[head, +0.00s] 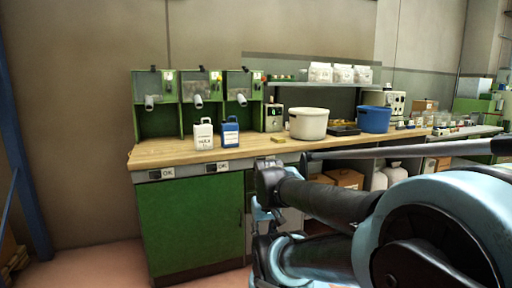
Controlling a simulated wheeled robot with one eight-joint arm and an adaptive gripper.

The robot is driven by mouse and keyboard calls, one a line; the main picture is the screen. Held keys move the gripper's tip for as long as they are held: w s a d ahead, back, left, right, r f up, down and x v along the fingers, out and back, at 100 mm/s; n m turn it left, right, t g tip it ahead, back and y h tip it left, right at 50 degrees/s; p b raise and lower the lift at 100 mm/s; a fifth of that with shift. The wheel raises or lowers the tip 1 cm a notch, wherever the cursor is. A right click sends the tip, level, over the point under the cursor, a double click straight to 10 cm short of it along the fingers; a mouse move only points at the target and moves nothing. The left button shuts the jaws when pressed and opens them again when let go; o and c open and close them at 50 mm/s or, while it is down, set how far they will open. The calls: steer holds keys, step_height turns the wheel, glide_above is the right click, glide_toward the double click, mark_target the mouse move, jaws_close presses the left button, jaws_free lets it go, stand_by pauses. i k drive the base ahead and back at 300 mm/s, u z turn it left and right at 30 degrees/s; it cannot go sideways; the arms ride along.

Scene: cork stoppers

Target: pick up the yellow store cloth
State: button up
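A small flat yellow item (278,139), which looks like the yellow cloth, lies on the wooden counter (165,155) near its front edge, in front of the white bucket. It is too small to make out folds. My arm reaches in from the lower right. Its far end, where my gripper (262,214) seems to be, hangs in front of the counter's front edge, below and left of the yellow item and apart from it. The fingers are not clear, and I see nothing held.
A white jug (203,134) and blue jug (229,133) stand left of the yellow item. Behind it is a white bucket (308,124); a blue bucket (374,119) and dark tray (343,129) are to the right. Green dispensers (158,118) line the back left. The counter's left end is clear.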

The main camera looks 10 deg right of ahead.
mark_target(277, 139)
steer(key=u, duration=0.3)
steer(key=k, duration=0.75)
steer(key=z, duration=0.1)
steer(key=i, duration=0.75)
steer(key=z, duration=0.95)
steer(key=i, duration=1.45)
steer(key=z, duration=0.05)
